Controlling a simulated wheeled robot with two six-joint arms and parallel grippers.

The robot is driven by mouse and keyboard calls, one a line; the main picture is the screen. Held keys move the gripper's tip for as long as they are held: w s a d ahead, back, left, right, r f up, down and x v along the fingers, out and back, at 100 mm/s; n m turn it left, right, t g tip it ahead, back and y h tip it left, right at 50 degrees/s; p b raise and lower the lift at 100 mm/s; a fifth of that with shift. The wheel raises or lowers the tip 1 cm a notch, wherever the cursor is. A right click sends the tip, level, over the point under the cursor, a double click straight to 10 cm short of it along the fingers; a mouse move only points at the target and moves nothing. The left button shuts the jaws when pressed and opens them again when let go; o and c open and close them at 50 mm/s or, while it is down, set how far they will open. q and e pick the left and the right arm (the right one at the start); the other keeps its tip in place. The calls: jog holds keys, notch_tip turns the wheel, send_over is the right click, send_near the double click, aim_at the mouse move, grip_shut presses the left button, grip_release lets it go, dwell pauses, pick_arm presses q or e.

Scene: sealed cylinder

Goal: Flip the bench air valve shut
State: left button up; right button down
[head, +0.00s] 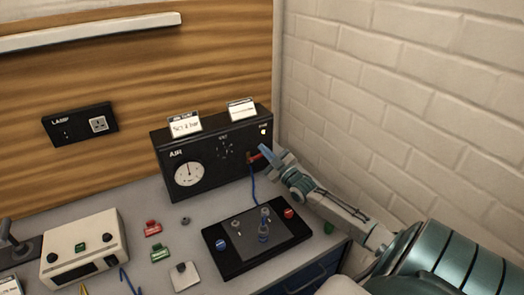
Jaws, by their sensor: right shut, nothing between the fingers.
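The black AIR box (215,177) stands at the back of the bench, with a round white gauge (188,173) on its front. The bench air valve shows as a small red lever (254,157) low on the right of that front. My left gripper is not in view.
A blue hose (254,188) hangs from the box toward a black tray (225,262) with fittings. Red and green connectors (153,228) lie left of the tray. A cream instrument box (83,246) stands further left. A white brick wall (400,100) is close on the right.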

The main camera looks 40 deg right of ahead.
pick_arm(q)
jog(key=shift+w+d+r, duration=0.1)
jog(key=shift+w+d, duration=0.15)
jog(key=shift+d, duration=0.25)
pick_arm(e)
jog(key=v, duration=0.7)
jog(key=shift+a+f, duration=0.35)
jog(key=shift+f, duration=0.15)
jog(key=shift+s+a, duration=0.1)
jog(key=shift+s, duration=0.1)
